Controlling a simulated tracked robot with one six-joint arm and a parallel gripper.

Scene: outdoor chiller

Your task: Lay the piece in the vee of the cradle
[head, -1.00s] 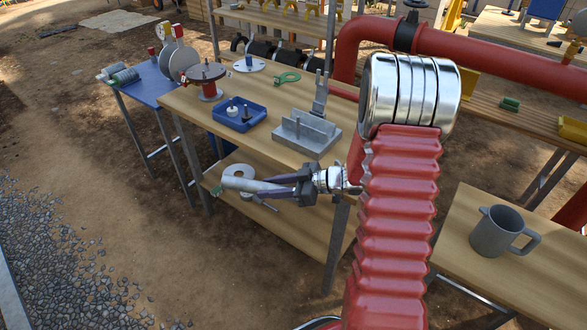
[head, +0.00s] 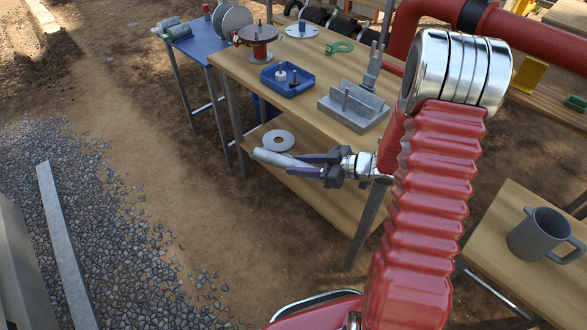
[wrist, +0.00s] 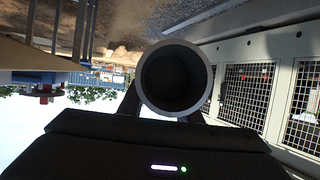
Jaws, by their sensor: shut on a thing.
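The piece is a grey hollow tube (head: 281,160), held roughly level in the head view. My gripper (head: 303,164) is shut on it, in front of the workbench edge and below its top. In the wrist view the round open end of the tube (wrist: 207,77) faces the camera, and the dark jaws show beneath it. Tube and block are well apart.
On the wooden bench (head: 232,75) are a blue tray (head: 303,90) with small parts, a red flanged spool (head: 259,52) and a green ring tool (head: 339,47). A pale disc (head: 278,140) lies on the lower shelf. A grey mug (head: 540,236) stands on the right table.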

